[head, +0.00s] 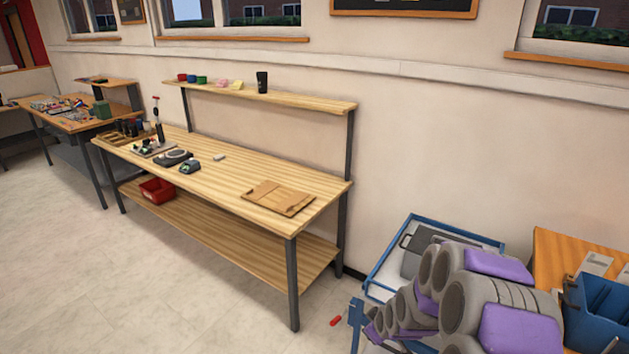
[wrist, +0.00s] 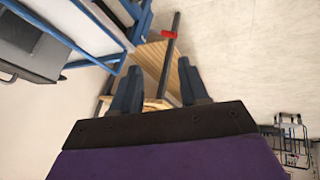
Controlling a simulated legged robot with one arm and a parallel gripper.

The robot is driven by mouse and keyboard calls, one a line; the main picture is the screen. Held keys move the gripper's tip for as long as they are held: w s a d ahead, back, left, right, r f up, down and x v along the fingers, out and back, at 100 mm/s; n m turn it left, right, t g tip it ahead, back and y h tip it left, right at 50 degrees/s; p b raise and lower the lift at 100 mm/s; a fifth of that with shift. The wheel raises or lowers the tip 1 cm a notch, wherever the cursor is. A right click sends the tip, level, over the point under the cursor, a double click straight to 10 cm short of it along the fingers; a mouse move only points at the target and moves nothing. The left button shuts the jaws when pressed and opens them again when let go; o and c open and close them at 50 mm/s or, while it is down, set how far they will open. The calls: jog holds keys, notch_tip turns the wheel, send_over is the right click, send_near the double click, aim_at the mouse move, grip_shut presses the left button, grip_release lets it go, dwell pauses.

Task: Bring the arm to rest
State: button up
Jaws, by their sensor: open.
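My arm (head: 480,290) shows folded at the lower right of the head view, in grey and purple links. My gripper (wrist: 156,90) shows in the wrist view with its two dark blue fingers apart and nothing between them. Beyond the fingers are floor and a wooden bench seen at a tilt. The gripper's fingers cannot be made out in the head view.
A wooden workbench (head: 225,190) stands at centre left with a brown folded board (head: 278,198) and small tools on it. A red bin (head: 157,190) sits on its lower shelf. A blue-framed cart (head: 385,265) is close by my arm. Floor at left is clear.

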jog(key=s+a+r+m+g, duration=0.2)
jog(key=s+r+m+g, duration=0.2)
jog(key=s+r, duration=1.35)
jog(key=s+r+m+g, duration=0.2)
jog(key=s, duration=0.9)
jog(key=s+r+m+g+h, duration=0.1)
jog(key=s+r+m+g, duration=0.1)
jog(key=s, duration=1)
jog(key=shift+a+r, duration=0.35)
jog(key=shift+r, duration=0.45)
